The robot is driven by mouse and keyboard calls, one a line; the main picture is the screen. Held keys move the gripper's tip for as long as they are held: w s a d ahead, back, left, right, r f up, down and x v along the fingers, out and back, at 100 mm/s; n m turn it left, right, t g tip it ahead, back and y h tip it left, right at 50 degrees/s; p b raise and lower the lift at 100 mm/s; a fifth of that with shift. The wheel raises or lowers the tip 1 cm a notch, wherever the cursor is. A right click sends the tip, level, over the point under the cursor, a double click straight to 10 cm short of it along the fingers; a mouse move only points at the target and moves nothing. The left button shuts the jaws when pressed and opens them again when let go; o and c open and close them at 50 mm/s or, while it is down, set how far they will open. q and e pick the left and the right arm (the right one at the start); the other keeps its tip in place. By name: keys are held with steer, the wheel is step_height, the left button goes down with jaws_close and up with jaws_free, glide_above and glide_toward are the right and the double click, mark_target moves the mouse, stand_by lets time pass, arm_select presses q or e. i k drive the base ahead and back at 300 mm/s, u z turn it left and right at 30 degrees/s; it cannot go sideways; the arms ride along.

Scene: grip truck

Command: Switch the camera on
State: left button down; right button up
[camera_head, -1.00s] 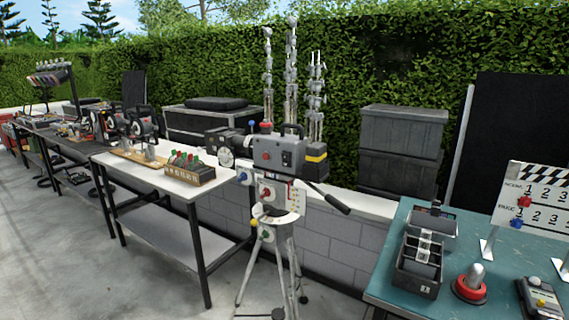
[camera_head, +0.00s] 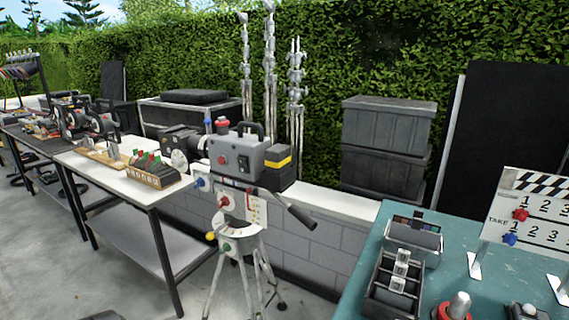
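The camera (camera_head: 233,150) is a grey box with a dark lens on its left and a yellow-banded black block at its right end. It sits on a silver tripod (camera_head: 243,262) between the white table and the teal table. A red knob stands on its top. Its side carries a red button (camera_head: 243,160) and a small dark switch or plate below it, too small to read. A panel with blue, red and yellow-green knobs sits under the body. A black handle sticks out to the lower right. Neither of my grippers is in view.
A white table (camera_head: 124,176) with a block of coloured switches (camera_head: 152,172) stands left of the camera. A teal table (camera_head: 510,266) at the right holds an open dark box (camera_head: 394,290), a red-based knob and a clapperboard (camera_head: 535,212). Concrete floor lies open in front.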

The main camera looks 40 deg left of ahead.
mark_target(242, 161)
steer(key=u, duration=0.3)
steer(key=i, duration=0.85)
steer(key=u, duration=0.65)
